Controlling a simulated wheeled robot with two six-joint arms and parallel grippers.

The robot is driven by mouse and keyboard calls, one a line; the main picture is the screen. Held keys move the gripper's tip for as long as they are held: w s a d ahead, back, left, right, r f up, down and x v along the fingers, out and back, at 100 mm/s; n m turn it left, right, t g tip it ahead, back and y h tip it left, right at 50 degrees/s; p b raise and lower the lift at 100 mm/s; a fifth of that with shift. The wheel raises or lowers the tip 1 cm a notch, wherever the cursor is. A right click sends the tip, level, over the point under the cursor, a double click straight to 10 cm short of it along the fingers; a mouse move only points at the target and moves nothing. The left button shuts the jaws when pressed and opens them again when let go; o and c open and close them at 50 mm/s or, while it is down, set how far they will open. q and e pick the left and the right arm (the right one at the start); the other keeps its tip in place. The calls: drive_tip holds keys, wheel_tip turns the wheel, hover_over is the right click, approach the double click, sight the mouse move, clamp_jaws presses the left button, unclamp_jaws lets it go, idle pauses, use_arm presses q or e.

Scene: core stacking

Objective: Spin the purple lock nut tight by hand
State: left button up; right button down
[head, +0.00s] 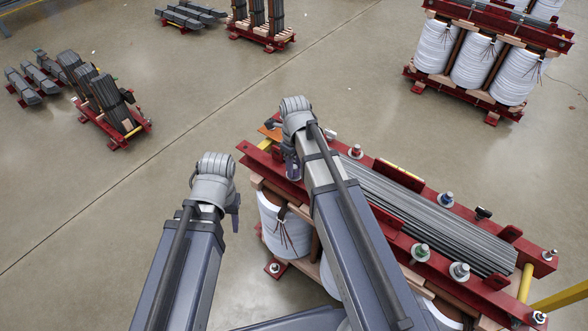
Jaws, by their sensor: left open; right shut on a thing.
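I cannot make out a purple lock nut; the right gripper and its arm cover the left end of the red clamp frame (399,174) of the nearest transformer core. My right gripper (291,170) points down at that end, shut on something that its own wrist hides. My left gripper (234,214) hangs open and empty over the floor, left of the core and apart from it. Several bolts with nuts and washers stand along the frame, among them one with a green part (420,252), a grey one (460,271) and one near the back rail (447,199).
Grey steel sheets (430,220) lie between the red rails. White coils (283,225) hang below. A yellow bar (560,297) stands at the lower right. Another coil assembly (470,55) is at the upper right, other cores (105,95) at the left. The floor between is clear.

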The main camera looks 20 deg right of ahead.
sight(295, 170)
drive_tip(key=m, duration=0.4)
drive_tip(key=shift+m, duration=0.4)
drive_tip(key=shift+c, duration=2.1)
unclamp_jaws()
wheel_tip(295, 170, up, 8)
drive_tip(key=p, duration=0.8)
drive_tip(key=shift+f, duration=0.15)
